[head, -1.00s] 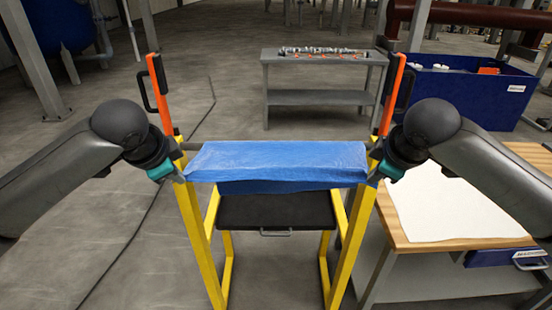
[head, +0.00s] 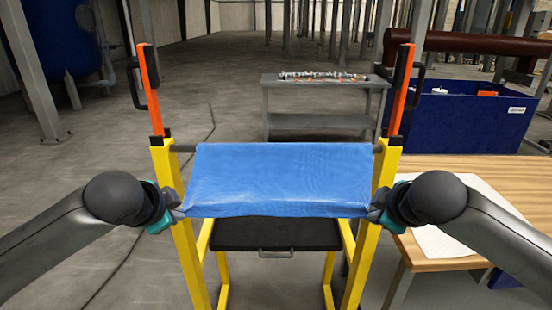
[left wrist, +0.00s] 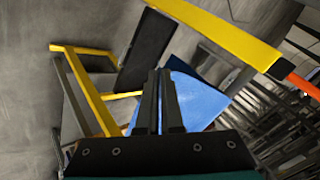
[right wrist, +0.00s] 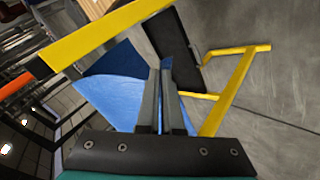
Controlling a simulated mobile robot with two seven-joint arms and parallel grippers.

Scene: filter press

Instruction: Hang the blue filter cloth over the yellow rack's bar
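The blue filter cloth (head: 280,180) lies over the dark bar (head: 184,148) of the yellow rack (head: 383,170), its near part slanting down toward me. My left gripper (head: 181,211) is at the cloth's near left corner, its fingers together on the edge; its fingertips show against the cloth in the left wrist view (left wrist: 158,80). My right gripper (head: 372,210) is at the near right corner in the same way, with its fingers together by the cloth in the right wrist view (right wrist: 166,70). The far side of the cloth is hidden behind the bar in the head view.
Orange uprights with black handles (head: 150,88) rise from both rack posts. A black shelf (head: 276,233) sits low in the rack. A wooden table (head: 470,175) with a white sheet stands right. A grey bench (head: 318,121) and blue bin (head: 465,122) stand behind.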

